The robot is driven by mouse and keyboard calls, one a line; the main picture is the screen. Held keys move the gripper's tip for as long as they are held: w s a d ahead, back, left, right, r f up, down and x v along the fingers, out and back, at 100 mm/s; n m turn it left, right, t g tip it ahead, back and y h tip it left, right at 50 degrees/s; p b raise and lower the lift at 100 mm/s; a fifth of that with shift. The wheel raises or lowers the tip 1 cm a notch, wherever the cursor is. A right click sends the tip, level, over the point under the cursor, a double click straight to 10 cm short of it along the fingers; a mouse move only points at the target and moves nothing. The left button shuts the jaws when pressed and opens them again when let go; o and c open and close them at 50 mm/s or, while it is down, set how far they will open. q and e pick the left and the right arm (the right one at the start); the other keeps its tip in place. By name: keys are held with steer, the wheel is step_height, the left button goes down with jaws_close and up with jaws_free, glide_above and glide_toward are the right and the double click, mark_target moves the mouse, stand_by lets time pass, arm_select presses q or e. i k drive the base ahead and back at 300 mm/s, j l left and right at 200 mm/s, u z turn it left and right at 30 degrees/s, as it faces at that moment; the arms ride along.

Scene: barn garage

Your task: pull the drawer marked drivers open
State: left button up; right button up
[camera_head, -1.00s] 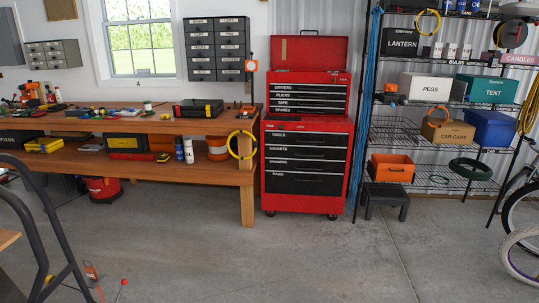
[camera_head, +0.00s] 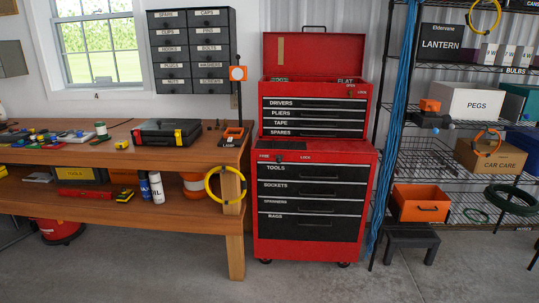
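The red tool chest (camera_head: 313,205) stands upright between the workbench and the wire shelf, with its lid up. The black drawer marked DRIVERS (camera_head: 313,104) is the top drawer of the upper box and looks closed. Drawers marked PLIERS (camera_head: 313,114), TAPE (camera_head: 313,123) and SPARES (camera_head: 313,132) lie below it, also closed. The lower cabinet's drawers, such as TOOLS (camera_head: 311,172), look closed too. Neither of my grippers shows in the head view.
The wooden workbench (camera_head: 236,215) stands left of the chest, with a yellow coil (camera_head: 212,185) hanging at its corner. The wire shelf (camera_head: 408,160) and a dark step stool (camera_head: 411,240) are at the right. The concrete floor (camera_head: 320,285) before the chest is clear.

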mark_target(267, 101)
steer(key=i+j+z, duration=0.1)
steer(key=i+z, duration=0.2)
steer(key=i, duration=0.25)
steer(key=i+j+z, duration=0.25)
steer(key=i, duration=0.3)
